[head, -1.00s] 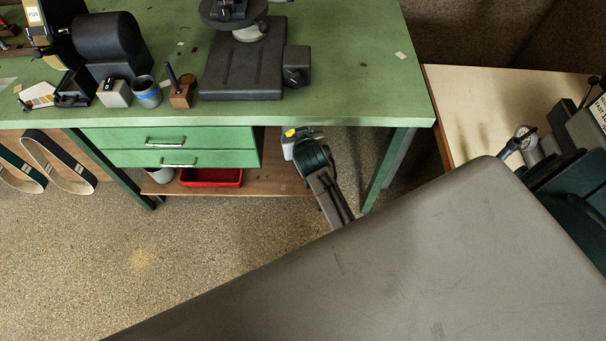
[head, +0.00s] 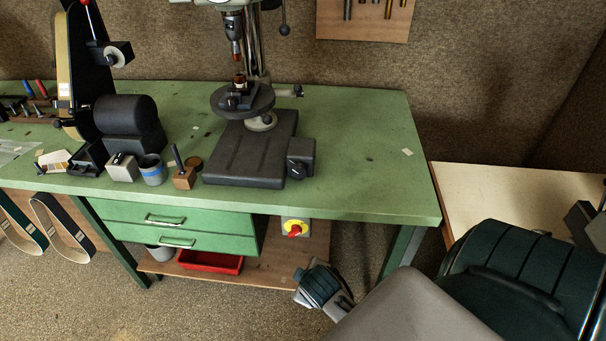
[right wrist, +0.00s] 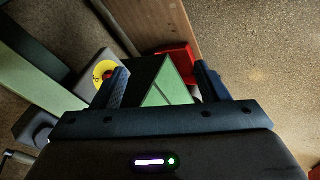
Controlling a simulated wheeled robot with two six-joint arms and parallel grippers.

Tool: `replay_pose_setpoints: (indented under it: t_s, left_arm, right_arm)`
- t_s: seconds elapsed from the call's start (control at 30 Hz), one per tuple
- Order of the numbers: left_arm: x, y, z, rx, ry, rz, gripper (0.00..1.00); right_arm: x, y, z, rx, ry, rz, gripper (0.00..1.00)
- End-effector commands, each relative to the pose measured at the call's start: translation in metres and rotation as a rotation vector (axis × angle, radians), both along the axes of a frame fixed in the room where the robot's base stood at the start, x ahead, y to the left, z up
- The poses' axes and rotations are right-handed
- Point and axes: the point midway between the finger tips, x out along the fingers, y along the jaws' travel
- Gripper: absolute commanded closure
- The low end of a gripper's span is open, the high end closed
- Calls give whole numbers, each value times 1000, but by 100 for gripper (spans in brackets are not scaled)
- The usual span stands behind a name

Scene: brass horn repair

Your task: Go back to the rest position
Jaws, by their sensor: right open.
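My right gripper (right wrist: 161,78) is open and empty in the right wrist view, its two dark fingers spread apart. A green drawer unit shows beyond the gap between them. In the head view the dark teal and grey end of my right arm (head: 320,285) is low in front of the green workbench (head: 350,165), below the yellow and red switch (head: 295,229). Its fingertips cannot be made out there. Larger links of my arm fill the lower right. My left gripper is not in view.
A drill press (head: 250,110) and a belt grinder (head: 125,125) stand on the bench. A red tray (head: 211,262) sits on the lower shelf, below the green drawers (head: 180,230). A pale table (head: 500,200) stands at right. The floor at lower left is clear.

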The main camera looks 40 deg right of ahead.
Motion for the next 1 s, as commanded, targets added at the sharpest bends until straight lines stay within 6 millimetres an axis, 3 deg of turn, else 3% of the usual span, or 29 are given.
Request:
replay_pose_setpoints:
  t_s: [0.5,0.63,0.77,0.87,1.0]
  left_arm:
    - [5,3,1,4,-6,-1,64]
    - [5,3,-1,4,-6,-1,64]
    - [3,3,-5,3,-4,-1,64]
    - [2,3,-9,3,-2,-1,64]
    - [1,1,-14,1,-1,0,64]
  right_arm:
    - [0,0,0,0,0,0,32]
    - [0,0,-20,11,14,-3,32]
    - [-6,0,-81,43,55,-16,32]
    - [-20,1,-148,84,96,-37,32]
    - [-56,1,-236,144,150,-82,32]
